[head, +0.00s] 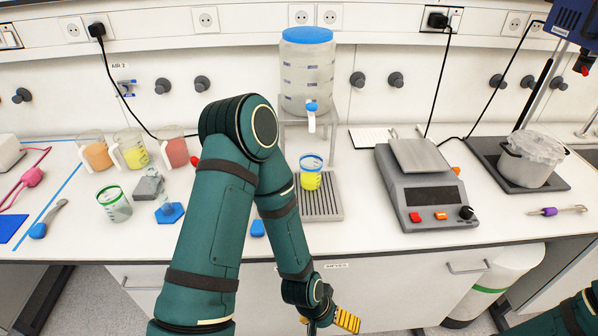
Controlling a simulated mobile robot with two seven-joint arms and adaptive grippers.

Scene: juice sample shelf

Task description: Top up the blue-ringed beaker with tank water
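The blue-ringed beaker (311,173) stands upright on the grey drip tray (322,208). Yellow liquid fills its lower part. The water tank (307,75), clear with a blue lid, stands on a stand behind the tray. Its white tap with a blue top (311,115) hangs roughly above the beaker. My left arm bends over the bench left of the tray. My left gripper (328,320), with yellow finger pads, is in front of the bench edge, well apart from the beaker. It is partly cut off, so its opening is unclear. My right gripper is out of view.
A green-ringed beaker (114,204) and jugs of orange, yellow and red juice (173,152) stand at left. A scale (424,185) stands right of the tray. A covered pot (530,160) is farther right. The bench front between tray and scale is clear.

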